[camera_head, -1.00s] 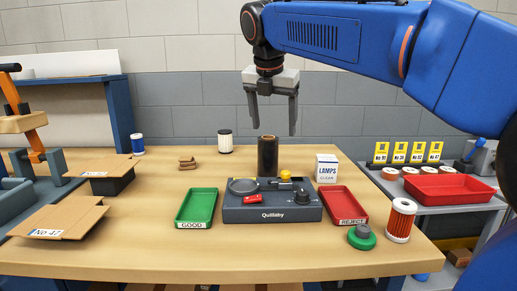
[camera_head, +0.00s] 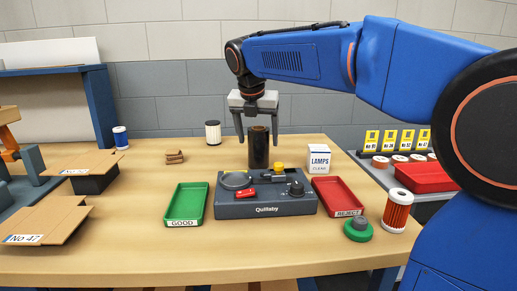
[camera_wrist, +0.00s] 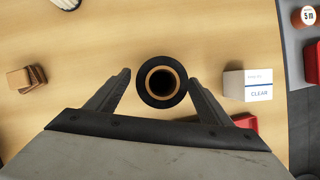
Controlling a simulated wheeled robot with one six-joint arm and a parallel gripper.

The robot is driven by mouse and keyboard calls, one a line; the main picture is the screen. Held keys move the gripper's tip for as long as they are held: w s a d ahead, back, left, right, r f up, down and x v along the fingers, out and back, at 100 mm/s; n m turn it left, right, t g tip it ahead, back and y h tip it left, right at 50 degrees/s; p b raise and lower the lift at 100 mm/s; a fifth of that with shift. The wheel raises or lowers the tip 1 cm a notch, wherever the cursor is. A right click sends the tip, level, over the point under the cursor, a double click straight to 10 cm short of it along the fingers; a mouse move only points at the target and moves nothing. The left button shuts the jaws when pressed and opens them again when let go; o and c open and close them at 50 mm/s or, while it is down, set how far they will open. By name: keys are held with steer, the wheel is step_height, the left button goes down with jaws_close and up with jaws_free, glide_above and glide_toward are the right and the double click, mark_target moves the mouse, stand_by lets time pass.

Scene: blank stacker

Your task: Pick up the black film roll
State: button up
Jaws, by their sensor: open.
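The black film roll (camera_head: 259,150) stands upright on the wooden table behind the grey Quillaby device. In the wrist view its top shows as a black ring with a tan core (camera_wrist: 162,82). My gripper (camera_head: 258,139) is open and points down over the roll. One finger is on each side of the roll's upper part, with visible gaps. In the wrist view the roll's top lies between the fingertips and slightly beyond them. Nothing is held.
The Quillaby device (camera_head: 232,208) stands in front of the roll. A white-sided roll (camera_head: 213,133) stands behind left. Green (camera_head: 176,206) and red (camera_head: 352,202) trays flank the device.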

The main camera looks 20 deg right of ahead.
mark_target(260, 149)
steer(key=shift+x, duration=2.95)
steer(key=shift+s, duration=0.1)
steer(key=c, duration=1.4)
steer(key=shift+r, duration=0.1)
steer(key=shift+c, duration=0.2)
